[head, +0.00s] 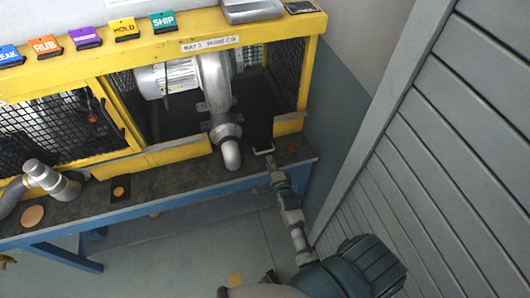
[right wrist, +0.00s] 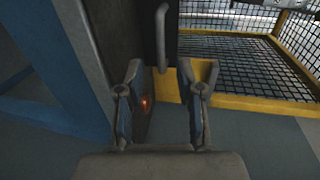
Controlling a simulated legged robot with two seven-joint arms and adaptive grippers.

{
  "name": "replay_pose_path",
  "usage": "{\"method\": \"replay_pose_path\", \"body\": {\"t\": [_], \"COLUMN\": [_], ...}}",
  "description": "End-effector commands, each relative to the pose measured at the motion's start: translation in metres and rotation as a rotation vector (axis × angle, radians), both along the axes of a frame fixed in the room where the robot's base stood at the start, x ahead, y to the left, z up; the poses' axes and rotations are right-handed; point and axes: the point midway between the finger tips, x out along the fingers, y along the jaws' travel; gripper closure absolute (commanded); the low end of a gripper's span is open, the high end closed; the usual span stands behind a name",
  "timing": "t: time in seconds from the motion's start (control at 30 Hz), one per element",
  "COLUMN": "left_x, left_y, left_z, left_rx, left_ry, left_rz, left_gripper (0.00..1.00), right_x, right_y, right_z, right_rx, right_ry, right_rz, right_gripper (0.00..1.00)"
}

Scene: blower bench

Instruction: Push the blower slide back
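The silver blower (head: 213,85) sits inside the yellow-framed bay, its outlet pipe pointing down over the bench's front. A grey slide handle (head: 264,151) stands at the front of the bay, right of the outlet. It also shows in the right wrist view (right wrist: 161,40) as an upright bar against a dark panel. My right gripper (head: 268,166) is just in front of the handle. In the right wrist view it is open (right wrist: 161,72), its fingers apart on either side of the handle's lower end. Contact cannot be told. My left gripper is not in view.
The yellow frame (head: 170,42) with black mesh encloses the bay. A dark bench top (head: 180,178) on blue legs runs along the front, with a pipe elbow (head: 50,180) at left. A grey slatted wall (head: 430,150) stands close on the right. Floor in front is open.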

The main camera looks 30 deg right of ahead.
Motion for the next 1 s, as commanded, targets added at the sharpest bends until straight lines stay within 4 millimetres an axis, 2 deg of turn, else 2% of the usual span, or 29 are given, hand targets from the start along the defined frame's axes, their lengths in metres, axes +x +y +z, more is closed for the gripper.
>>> {"method": "replay_pose_path", "body": {"t": [0.1,0.3,0.5,0.77,0.9,0.93,1.0], "left_x": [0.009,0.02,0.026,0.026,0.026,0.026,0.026], "left_y": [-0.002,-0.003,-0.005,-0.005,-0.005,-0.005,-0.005], "left_z": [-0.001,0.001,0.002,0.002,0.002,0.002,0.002], "left_rx": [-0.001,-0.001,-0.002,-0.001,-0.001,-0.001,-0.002], "left_ry": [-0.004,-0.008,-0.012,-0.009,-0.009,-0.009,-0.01], "left_rz": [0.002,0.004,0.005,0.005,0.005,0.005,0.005], "left_gripper": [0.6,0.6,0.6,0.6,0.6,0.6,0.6], "right_x": [0.028,0.06,0.072,0.073,0.073,0.073,0.073], "right_y": [-0.007,-0.014,-0.017,-0.017,-0.017,-0.017,-0.017], "right_z": [-0.006,-0.013,-0.015,-0.015,-0.015,-0.015,-0.016], "right_rx": [-0.001,-0.001,-0.002,-0.001,-0.001,-0.001,0.0], "right_ry": [-0.001,0.001,0.001,0.001,0.001,0.001,0.002], "right_rz": [0.0,0.001,0.0,0.0,0.0,0.0,0.0], "right_gripper": [0.64,0.64,0.64,0.64,0.96,1.0,1.0]}}
